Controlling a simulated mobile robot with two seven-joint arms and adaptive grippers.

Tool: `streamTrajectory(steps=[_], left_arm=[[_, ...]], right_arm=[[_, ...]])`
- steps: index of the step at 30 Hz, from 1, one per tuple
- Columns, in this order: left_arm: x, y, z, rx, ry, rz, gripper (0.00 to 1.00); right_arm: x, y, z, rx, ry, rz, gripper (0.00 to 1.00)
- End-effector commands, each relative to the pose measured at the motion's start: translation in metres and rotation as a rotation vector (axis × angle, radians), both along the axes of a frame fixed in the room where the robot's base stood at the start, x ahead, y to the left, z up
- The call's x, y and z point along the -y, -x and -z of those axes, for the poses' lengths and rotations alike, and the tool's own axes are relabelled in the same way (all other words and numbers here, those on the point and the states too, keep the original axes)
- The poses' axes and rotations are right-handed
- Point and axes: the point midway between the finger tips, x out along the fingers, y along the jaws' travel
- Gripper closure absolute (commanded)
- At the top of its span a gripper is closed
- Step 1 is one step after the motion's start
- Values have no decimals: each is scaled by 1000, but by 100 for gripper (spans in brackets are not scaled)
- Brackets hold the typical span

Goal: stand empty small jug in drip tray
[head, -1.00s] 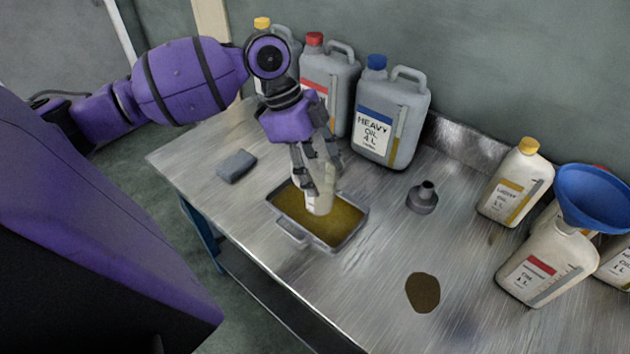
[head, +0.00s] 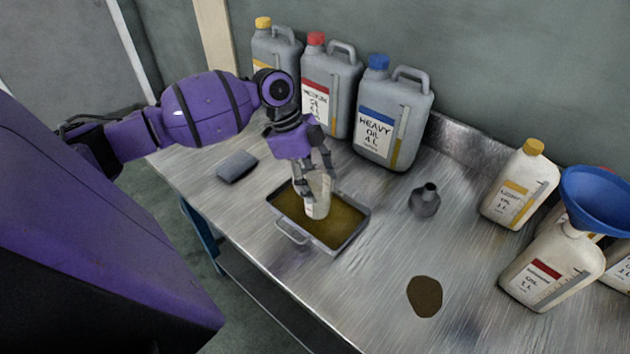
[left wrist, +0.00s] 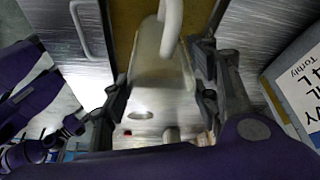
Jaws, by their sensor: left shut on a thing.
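The small jug (head: 318,205) is pale and translucent, and it stands about upright within the outline of the drip tray. The drip tray (head: 350,238) is a grey rectangular pan with a brown, oily-looking inside and a handle at its front. My left gripper (head: 316,184) is shut on the jug from above and behind. In the left wrist view the jug (left wrist: 160,70) lies between the two fingers (left wrist: 163,100), its pale handle toward the top. Whether the jug's base touches the tray floor is hard to tell. My right gripper is not in view.
Three large grey oil cans, one with a blue cap (head: 395,125), stand along the wall. A grey cloth or sponge (head: 237,166) lies left of the tray. A small dark pot (head: 425,200), an oil spot (head: 424,296), white bottles (head: 520,185) and a blue funnel (head: 597,198) are to the right.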

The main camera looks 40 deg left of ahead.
Motion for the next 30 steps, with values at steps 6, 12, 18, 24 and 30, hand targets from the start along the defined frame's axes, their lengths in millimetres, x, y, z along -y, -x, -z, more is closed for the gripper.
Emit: streamTrajectory(steps=[6,12,18,24,30], left_arm=[[0,0,4,0,0,0,42],[0,0,4,0,0,0,26],[0,0,3,0,0,0,26],[-4,0,-10,3,-2,0,26],[-20,2,-47,3,-3,-1,26]], right_arm=[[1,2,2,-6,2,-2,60],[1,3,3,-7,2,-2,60],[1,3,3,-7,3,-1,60],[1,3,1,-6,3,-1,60],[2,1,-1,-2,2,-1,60]])
